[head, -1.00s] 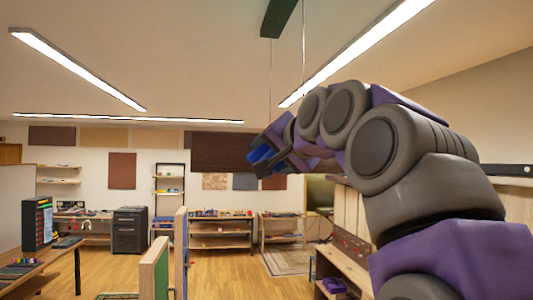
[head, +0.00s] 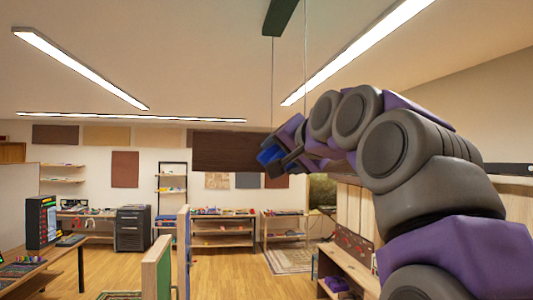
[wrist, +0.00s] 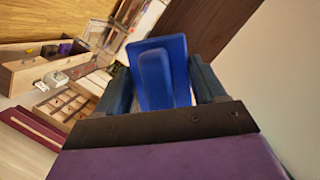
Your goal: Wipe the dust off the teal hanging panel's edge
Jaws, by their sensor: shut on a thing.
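My gripper (head: 272,160) is raised ahead of me and shut on a blue pad with a raised grip (wrist: 160,75). In the wrist view the dark fingers stand on either side of it. A dark brown panel (head: 228,151) hangs behind the gripper in the head view, its right end partly hidden by the gripper and arm. It shows at the top of the wrist view (wrist: 208,22). No panel looks clearly teal; a dark green bar (head: 279,16) is at the ceiling, with thin wires below it. I see no contact between pad and panel, and no dust can be made out.
A low partition with a green face (head: 156,270) stands ahead on the floor. A wooden bench (head: 347,270) is at the right, under my arm. A desk (head: 35,272) stands at the left, with shelves (head: 222,235) along the back wall.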

